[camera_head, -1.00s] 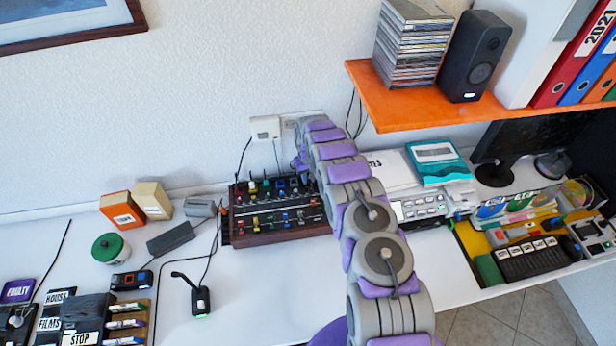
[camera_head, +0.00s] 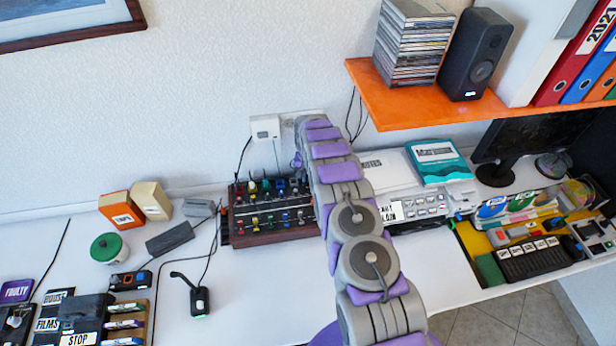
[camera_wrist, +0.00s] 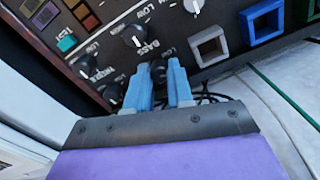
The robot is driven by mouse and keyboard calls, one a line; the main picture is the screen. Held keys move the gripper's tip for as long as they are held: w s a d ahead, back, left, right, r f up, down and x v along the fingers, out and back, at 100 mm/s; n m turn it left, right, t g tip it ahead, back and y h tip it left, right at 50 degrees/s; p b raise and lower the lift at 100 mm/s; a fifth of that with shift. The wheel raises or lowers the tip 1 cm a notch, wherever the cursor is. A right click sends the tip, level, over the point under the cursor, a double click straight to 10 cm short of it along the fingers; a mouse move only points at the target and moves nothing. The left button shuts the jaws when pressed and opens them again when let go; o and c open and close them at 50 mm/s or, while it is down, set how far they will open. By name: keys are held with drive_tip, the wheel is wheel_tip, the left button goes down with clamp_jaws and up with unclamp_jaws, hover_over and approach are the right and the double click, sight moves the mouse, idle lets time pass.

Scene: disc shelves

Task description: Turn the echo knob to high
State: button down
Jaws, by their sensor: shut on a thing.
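A dark control panel (camera_wrist: 225,62) with black knobs fills the upper part of the wrist view. One knob (camera_wrist: 135,37) sits beside the word BASS, and another (camera_wrist: 87,66) is by a label that seems to read TREBLE. My gripper (camera_wrist: 162,76) has its blue fingers shut on a small dark knob (camera_wrist: 158,71) below the BASS knob. Most of that knob is hidden between the fingers, and its label and pointer cannot be read. In the head view the mixer (camera_head: 272,240) with coloured controls stands against the wall; my arm covers its right end and my fingertips.
An orange shelf (camera_head: 420,105) with a speaker (camera_head: 474,55) and a CD stack (camera_head: 410,45) overhangs at the right. A small microphone (camera_head: 198,300) stands in front of the mixer. Square coloured frames (camera_wrist: 208,46) lie right of the held knob.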

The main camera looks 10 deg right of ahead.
sight(308, 178)
drive_tip(key=shift+m, duration=0.3)
drive_tip(key=c, duration=1)
unclamp_jaws()
drive_tip(key=n, duration=0.2)
drive_tip(key=shift+n, duration=0.3)
drive_tip(key=n+p, duration=0.1)
drive_tip(key=n, duration=0.2)
drive_tip(key=shift+n, duration=0.3)
wheel_tip(308, 178, up, 18)
drive_tip(key=s+d+r+b, duration=0.1)
drive_tip(key=s+r+b, duration=0.3)
drive_tip(key=s+r, duration=0.6)
drive_tip(key=s, duration=0.2)
drive_tip(key=shift+s+d+m+g, duration=0.25)
drive_tip(key=shift+s+m+g, duration=0.05)
drive_tip(key=shift+m, duration=0.1)
